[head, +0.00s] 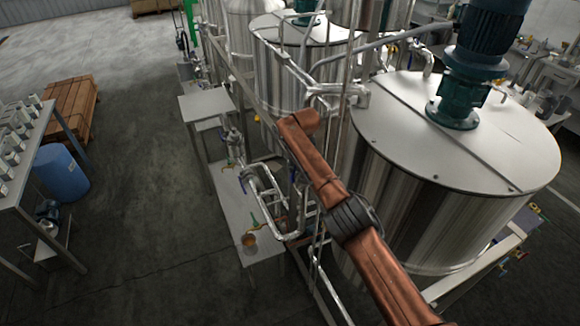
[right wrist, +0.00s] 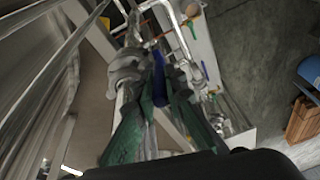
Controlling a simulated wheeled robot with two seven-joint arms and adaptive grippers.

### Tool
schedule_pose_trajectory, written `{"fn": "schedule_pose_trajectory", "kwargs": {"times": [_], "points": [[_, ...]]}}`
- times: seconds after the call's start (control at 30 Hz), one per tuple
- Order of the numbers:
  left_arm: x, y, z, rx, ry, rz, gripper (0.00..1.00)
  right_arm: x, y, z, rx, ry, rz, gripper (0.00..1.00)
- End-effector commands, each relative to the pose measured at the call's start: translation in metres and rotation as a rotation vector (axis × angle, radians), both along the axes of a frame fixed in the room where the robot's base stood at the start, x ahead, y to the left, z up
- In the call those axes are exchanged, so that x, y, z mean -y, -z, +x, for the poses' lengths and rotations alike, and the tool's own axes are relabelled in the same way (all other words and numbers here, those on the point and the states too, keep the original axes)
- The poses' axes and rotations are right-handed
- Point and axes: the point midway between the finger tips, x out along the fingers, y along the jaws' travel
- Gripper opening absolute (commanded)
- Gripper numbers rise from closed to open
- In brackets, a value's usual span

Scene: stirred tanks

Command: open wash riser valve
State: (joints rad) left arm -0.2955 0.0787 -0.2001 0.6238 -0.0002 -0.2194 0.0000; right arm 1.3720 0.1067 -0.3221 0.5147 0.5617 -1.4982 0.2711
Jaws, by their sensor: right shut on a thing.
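A blue valve handle (right wrist: 159,78) on a silver pipe fitting (right wrist: 126,70) shows in the right wrist view. My right gripper (right wrist: 158,88) has its green fingers on both sides of this handle and is shut on it. In the head view my copper-coloured right arm reaches in from the lower right, beside the big steel tank (head: 420,210). The arm and pipes hide the right fingers and the blue handle there. My left gripper is in neither view.
Bent steel pipes (head: 262,190) run close by over a low grey platform (head: 235,195) with an orange round object (head: 249,240). A blue drum (head: 60,172), a wooden crate (head: 72,108) and a bench stand left. The floor between is clear.

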Motion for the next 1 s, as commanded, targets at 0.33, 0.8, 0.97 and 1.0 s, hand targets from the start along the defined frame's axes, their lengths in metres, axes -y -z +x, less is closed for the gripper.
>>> {"fn": "schedule_pose_trajectory", "kwargs": {"times": [0.33, 0.8, 0.97, 1.0], "points": [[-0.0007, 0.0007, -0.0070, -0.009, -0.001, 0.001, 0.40, 0.0025, 0.0010, -0.0040, -0.038, 0.005, -0.016, 0.00], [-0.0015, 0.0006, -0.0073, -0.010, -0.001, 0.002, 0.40, -0.0023, -0.0002, -0.0026, -0.039, 0.001, -0.017, 0.00], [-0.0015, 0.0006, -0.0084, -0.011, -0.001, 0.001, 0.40, -0.0020, 0.0000, -0.0031, -0.040, 0.001, -0.017, 0.19], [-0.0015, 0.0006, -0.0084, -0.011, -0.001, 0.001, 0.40, -0.0018, -0.0001, -0.0032, -0.040, 0.001, -0.017, 0.22]]}}
